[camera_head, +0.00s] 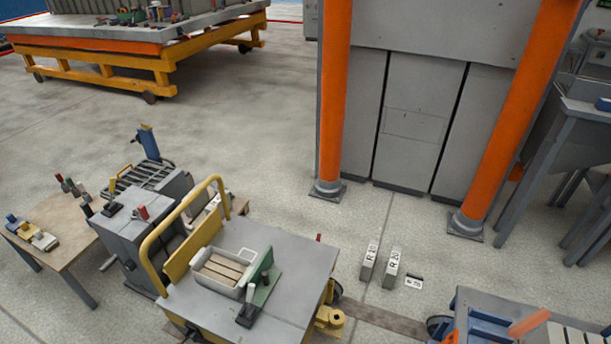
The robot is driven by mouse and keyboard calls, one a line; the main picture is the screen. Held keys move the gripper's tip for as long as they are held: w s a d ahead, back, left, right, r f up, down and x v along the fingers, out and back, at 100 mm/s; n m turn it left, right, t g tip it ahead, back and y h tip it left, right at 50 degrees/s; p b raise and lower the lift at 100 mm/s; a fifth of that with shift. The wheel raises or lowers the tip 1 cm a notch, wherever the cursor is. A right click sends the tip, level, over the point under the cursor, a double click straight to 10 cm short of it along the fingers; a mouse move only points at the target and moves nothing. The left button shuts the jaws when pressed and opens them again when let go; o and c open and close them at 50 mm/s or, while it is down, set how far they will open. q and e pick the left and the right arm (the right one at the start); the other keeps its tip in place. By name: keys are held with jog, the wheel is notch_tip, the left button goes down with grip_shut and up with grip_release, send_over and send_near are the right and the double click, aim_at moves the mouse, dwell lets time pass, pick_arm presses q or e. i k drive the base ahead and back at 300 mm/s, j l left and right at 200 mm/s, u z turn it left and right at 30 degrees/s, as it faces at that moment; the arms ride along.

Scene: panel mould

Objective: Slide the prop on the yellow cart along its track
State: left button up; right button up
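The yellow cart (204,331) stands at the bottom centre, with a grey top plate (297,262) and a yellow rail handle (160,232) on its left side. On the plate lies a pale tray (216,283) with tan bars in it. A green upright piece (264,279) stands against the tray's right side, with a dark block (247,316) in front of it. I cannot tell for sure which piece is the prop, and no track on the cart can be made out. Neither of my grippers is in view.
A grey machine (137,232) stands close to the cart's left, beside a wooden table (62,229). Signs R10 (369,262) and R20 (391,268) stand on the floor to the right. A blue cart (470,326) is at lower right. Orange columns (334,100) stand behind.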

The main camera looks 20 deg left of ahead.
aim_at(265, 277)
jog(key=k+j+u, duration=0.15)
jog(key=u, duration=0.65)
